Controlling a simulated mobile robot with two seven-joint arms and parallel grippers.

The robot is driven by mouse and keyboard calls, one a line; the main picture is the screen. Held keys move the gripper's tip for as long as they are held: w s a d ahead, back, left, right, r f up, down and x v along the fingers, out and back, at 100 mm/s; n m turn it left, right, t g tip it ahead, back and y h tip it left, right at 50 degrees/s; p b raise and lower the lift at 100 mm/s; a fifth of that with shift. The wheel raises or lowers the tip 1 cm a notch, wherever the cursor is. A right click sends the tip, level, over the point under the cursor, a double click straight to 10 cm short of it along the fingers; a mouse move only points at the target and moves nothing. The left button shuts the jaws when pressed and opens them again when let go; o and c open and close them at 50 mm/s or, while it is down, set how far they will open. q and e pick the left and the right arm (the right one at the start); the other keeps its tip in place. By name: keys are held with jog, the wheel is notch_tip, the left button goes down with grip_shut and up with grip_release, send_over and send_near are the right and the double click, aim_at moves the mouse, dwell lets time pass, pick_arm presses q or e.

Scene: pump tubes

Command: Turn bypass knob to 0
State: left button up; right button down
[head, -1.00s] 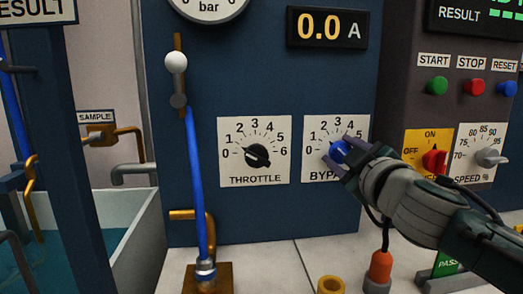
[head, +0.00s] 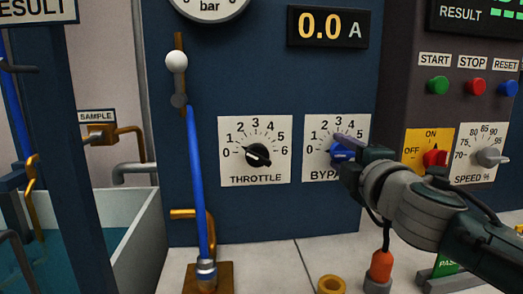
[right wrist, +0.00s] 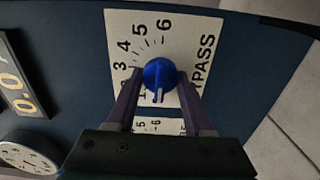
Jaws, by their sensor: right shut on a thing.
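The blue bypass knob (head: 341,156) sits on its white dial plate (head: 311,172) on the dark blue panel. My right gripper (head: 345,149) is at the knob, coming from the right, and hides part of the BYPASS label. In the right wrist view my gripper (right wrist: 158,77) has one finger on each side of the blue knob (right wrist: 159,71), shut on it. There a pale mark on the knob points down, toward the low end of the scale. The 0 is hard to make out there, but shows at the dial's left in the head view. My left gripper is not in view.
A black THROTTLE knob (head: 258,154) is left of the bypass dial. A red OFF/ON switch (head: 434,158) and a grey speed knob (head: 490,157) are at right. A blue tube (head: 199,190) stands at left. An orange-topped plug (head: 380,266) is below my right arm.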

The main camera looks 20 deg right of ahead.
jog(key=shift+n, duration=0.3)
jog(key=shift+c, duration=1.4)
grip_release()
jog(key=shift+s, duration=0.15)
jog(key=shift+s+a, duration=0.1)
jog(key=shift+s, duration=0.25)
jog(key=v, duration=0.9)
jog(key=shift+p, duration=0.3)
